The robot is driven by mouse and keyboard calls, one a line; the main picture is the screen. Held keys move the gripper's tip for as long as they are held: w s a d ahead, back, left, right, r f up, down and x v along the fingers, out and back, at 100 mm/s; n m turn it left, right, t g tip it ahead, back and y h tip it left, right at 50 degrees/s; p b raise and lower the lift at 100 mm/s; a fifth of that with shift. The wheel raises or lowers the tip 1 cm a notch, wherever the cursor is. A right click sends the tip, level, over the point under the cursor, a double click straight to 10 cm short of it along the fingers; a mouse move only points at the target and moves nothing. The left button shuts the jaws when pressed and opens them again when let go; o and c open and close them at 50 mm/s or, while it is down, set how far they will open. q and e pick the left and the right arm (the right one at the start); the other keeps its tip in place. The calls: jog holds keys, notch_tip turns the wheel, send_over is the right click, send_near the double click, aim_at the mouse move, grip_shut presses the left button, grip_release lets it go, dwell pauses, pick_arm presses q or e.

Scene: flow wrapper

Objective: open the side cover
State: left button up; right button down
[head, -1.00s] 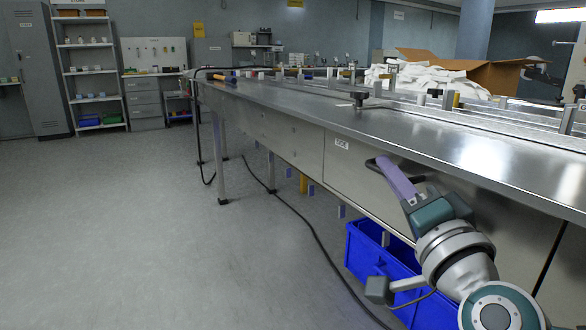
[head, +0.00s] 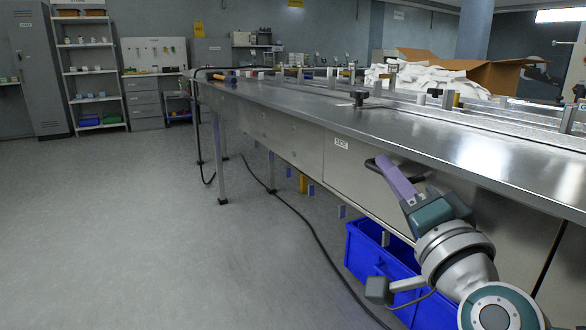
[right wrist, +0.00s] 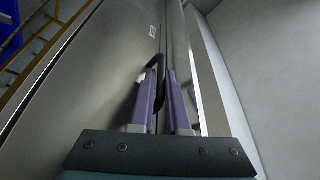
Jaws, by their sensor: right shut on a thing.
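The side cover (head: 345,176) is a flat metal panel on the front of the machine, below the tabletop edge, with a small white label (head: 341,142) at its top. It hangs in line with the machine's front and looks closed. My right gripper (head: 382,162) is at the panel's upper part, its purple fingers shut on a dark handle (head: 371,165). In the right wrist view the fingers (right wrist: 162,80) close around the dark handle (right wrist: 149,74), with the cover (right wrist: 110,70) to the left. The fingers hide part of the handle. My left gripper is not in view.
A blue crate (head: 362,252) stands on the floor under the machine, close below my right arm. A black cable (head: 297,232) runs along the floor. The steel tabletop (head: 440,140) overhangs the cover. The grey floor (head: 130,230) to the left is clear.

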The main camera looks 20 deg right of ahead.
jog(key=shift+a, duration=0.1)
jog(key=a+f+n+y+b, duration=0.3)
jog(key=f+n+y+b, duration=0.2)
jog(key=n, duration=0.7)
jog(key=a+f+n+y+b, duration=0.3)
jog(key=f+n+y+b, duration=0.2)
jog(key=n, duration=0.7)
jog(key=shift+s+a+f+t+y+b, duration=0.35)
jog(key=shift+f+y, duration=0.35)
jog(key=shift+f, duration=0.7)
jog(key=shift+w+d+n, duration=0.1)
jog(key=shift+n, duration=0.2)
jog(key=c, duration=1.2)
grip_release()
